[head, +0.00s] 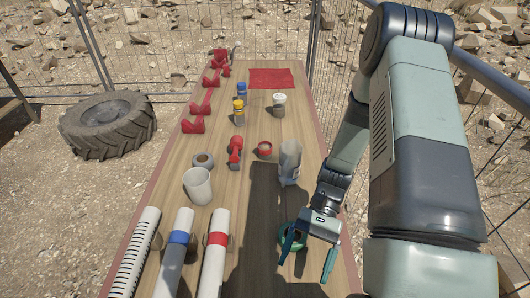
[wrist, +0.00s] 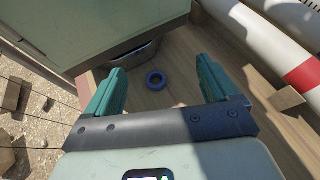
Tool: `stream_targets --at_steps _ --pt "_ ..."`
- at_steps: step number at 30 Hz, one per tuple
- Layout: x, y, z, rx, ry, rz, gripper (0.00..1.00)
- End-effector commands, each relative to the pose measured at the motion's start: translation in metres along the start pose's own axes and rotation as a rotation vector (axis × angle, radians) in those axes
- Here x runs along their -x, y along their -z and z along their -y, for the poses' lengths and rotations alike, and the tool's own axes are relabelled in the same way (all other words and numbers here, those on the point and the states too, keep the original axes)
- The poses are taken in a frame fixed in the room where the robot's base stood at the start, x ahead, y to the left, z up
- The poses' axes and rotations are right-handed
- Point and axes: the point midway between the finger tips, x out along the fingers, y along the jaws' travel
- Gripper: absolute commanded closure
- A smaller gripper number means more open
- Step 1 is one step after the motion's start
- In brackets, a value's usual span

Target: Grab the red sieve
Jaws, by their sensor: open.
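A small round red item (head: 265,149), which looks like the red sieve, sits on the wooden table (head: 262,90), right of centre in the head view. Its mesh is too small to make out. My gripper (head: 308,262) is open and empty over the near right part of the table, well nearer to the camera than the red item. In the wrist view both teal fingers (wrist: 160,72) are spread apart. The red item does not show in the wrist view.
A grey wrapped item (head: 289,163) stands just right of the red item. Long tubes (head: 175,252), a white cup (head: 197,186) and red holders (head: 193,125) line the left.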

Motion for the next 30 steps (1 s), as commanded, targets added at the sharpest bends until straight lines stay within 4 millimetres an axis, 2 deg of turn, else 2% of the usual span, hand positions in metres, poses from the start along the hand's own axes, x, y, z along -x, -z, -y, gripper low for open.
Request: stream_targets --at_steps 1,4,7,9,11,14,15,17,18,20,21,25,30 --pt "0.001 0.006 -0.022 0.036 -0.162 -0.018 0.12" --pt "0.018 0.019 -0.066 0.109 -0.479 -0.052 0.12" --pt "0.055 0.033 -0.098 0.183 -0.798 -0.083 0.12" --pt "0.089 0.043 -0.112 0.234 -1.02 -0.103 0.12" --pt "0.123 0.051 -0.116 0.279 -1.212 -0.118 0.12" --pt "0.183 0.063 -0.106 0.353 -1.532 -0.138 0.12" --pt "0.207 0.067 -0.096 0.383 -1.661 -0.144 0.12" --pt "0.243 0.071 -0.073 0.428 -1.853 -0.15 0.12" --pt "0.265 0.072 -0.055 0.458 -1.982 -0.152 0.12" --pt "0.295 0.073 -0.021 0.502 -2.174 -0.153 0.12" --pt "0.312 0.073 0.004 0.531 -2.3 -0.15 0.12" --pt "0.346 0.068 0.087 0.612 -2.654 -0.127 0.12" --pt "0.356 0.056 0.181 0.69 -3.009 -0.077 0.12"
